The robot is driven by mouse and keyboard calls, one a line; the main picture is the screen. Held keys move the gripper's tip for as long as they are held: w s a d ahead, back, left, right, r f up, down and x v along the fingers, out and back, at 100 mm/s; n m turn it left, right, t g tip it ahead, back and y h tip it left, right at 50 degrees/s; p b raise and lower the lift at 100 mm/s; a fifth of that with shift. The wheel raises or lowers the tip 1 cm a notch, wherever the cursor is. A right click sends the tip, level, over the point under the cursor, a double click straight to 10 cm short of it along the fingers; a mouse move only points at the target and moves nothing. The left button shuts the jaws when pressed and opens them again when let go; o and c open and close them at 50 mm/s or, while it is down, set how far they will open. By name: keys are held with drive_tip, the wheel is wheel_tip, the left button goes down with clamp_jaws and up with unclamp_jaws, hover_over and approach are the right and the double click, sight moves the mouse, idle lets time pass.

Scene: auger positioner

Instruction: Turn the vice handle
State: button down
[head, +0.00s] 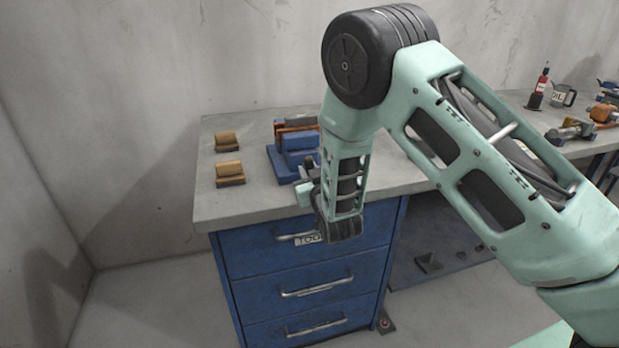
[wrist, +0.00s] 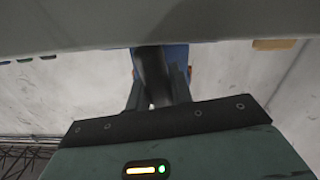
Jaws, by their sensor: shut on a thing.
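The blue vice (head: 284,160) stands on the bench top near its front edge, partly hidden behind my arm. A strip of its blue body also shows in the wrist view (wrist: 176,56). My gripper (head: 306,186) is at the front of the vice, by the bench edge. In the wrist view my gripper (wrist: 160,92) has its fingers close together around a dark part below the vice, which I take to be the vice handle (wrist: 152,72). The handle is hidden by my arm and gripper in the head view, so its angle cannot be told.
The grey bench (head: 222,200) has blue drawers (head: 260,256) below, with metal pulls and a partly hidden label. Two tan blocks (head: 228,142) (head: 229,174) sit left of the vice. Floor at left is clear.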

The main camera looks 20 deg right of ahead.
drive_tip(key=shift+n+b, duration=0.5)
drive_tip(key=shift+n, duration=0.5)
drive_tip(key=c, duration=1.2)
unclamp_jaws()
drive_tip(key=shift+c, duration=0.2)
drive_tip(key=s, duration=1.7)
drive_tip(key=shift+s, duration=0.25)
